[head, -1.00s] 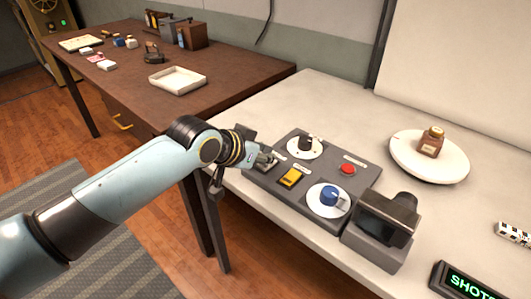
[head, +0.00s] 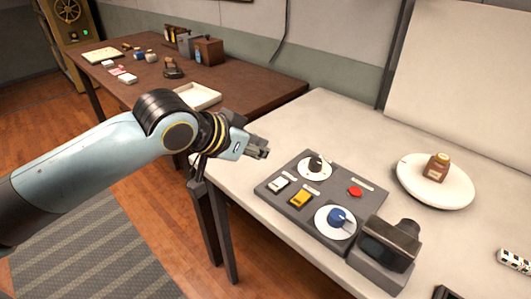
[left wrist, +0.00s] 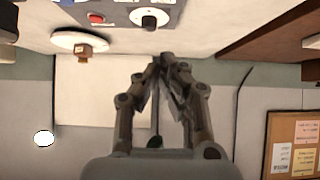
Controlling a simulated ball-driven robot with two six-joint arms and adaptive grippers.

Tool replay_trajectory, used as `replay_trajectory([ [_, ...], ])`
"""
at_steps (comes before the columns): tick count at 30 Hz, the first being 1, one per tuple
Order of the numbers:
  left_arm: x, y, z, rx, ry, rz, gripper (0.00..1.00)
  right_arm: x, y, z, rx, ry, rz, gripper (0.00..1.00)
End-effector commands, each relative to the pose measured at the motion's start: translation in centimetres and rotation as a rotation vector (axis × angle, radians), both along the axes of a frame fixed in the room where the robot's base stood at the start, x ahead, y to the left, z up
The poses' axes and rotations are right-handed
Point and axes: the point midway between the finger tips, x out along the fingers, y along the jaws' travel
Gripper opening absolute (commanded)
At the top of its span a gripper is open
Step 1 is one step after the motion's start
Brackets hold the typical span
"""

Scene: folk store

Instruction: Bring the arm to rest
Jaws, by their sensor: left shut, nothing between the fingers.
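My left arm (head: 100,150) reaches in from the left in the head view. Its gripper (head: 262,152) is shut and empty, in the air above the front left edge of the white table, beyond the upper left of the grey control panel (head: 278,200). It touches nothing that I can see. In the left wrist view the fingertips (left wrist: 164,62) meet, with nothing between them. My right gripper is not in view.
The panel carries a black knob (head: 315,164), a red button (head: 355,191), a yellow switch (head: 299,199) and a blue knob (head: 338,215). A camera-like device (head: 391,245) stands beside it. A brown desk (head: 255,92) stands behind.

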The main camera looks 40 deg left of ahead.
Motion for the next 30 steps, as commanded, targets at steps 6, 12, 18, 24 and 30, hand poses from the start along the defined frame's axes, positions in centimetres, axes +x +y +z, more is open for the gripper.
replay_trajectory([
  [6,-0.1,0.0,0.1,0.000,0.001,0.000,0.00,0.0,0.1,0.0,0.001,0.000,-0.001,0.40],
  [12,-0.1,0.0,0.1,0.000,0.000,0.000,0.00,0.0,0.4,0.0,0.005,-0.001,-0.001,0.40],
  [18,-0.2,-0.1,0.1,0.000,0.003,0.000,0.00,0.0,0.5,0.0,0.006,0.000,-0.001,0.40],
  [24,-4.3,-1.8,-1.2,0.034,0.124,-0.001,0.00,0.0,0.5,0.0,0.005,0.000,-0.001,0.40],
  [30,-11.3,-3.4,-2.0,0.090,0.324,0.009,0.00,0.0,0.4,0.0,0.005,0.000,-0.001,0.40],
])
